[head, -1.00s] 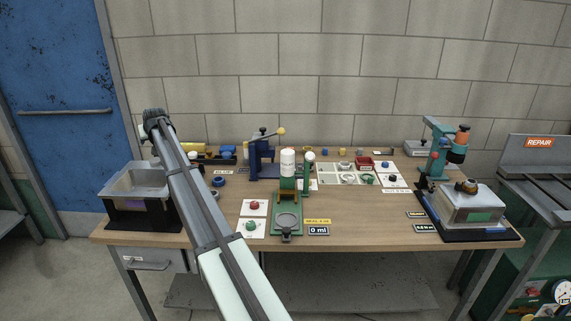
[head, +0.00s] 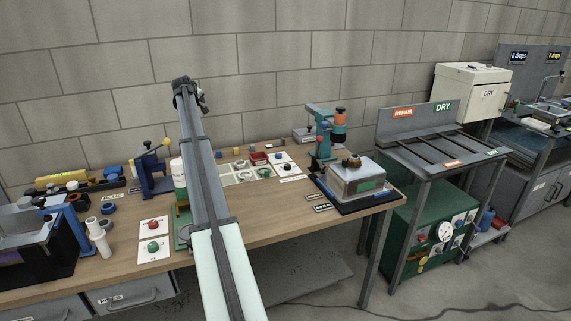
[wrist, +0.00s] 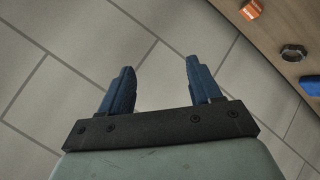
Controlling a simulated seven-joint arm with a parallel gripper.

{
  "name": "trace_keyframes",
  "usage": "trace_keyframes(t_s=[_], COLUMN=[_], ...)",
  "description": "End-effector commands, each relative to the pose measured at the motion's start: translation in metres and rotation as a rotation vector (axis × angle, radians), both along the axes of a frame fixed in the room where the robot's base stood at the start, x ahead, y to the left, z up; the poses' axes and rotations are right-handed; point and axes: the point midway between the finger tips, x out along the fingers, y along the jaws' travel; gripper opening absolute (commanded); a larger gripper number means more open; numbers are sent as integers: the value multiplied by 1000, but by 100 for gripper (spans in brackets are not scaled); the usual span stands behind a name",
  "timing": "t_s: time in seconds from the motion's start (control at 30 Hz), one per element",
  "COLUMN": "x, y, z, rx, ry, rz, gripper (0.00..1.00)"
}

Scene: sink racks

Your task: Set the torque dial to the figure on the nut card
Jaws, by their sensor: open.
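A teal stand (head: 321,144) with an orange-topped dark driver (head: 339,124) stands at the right of the bench in the head view. Which part is the torque dial I cannot tell. Small dark label cards (head: 322,208) lie left of a black tray (head: 375,204); their print is too small to read, so I cannot tell which is the nut card. My gripper is raised before the wall, left of the stand and apart from it. In the wrist view my gripper (wrist: 158,70) is open, its two blue fingers wide apart with nothing between them.
A blue press (head: 150,172) and red and green buttons (head: 153,246) are left. A grey rack (head: 440,135) stands right of the bench. The wrist view shows a hex nut (wrist: 293,52).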

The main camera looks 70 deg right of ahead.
Motion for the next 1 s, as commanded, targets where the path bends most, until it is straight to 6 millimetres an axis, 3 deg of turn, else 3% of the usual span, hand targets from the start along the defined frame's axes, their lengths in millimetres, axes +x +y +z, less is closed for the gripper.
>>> trace_keyframes(t_s=[0.03, 0.1, 0.3, 0.5, 0.6, 0.8, 1.0], x=[-25, -60, -162, -262, -300, -343, -350], y=[-27, -54, -113, -145, -152, -157, -156], z=[-8, -22, -72, -113, -126, -137, -148], rx=[18, 57, 244, 469, 558, 656, 673], ry=[56, 145, 392, 557, 598, 626, 630], rz=[-8, -3, 84, 257, 347, 465, 490], gripper=[63, 63, 63, 63, 63, 63, 63])
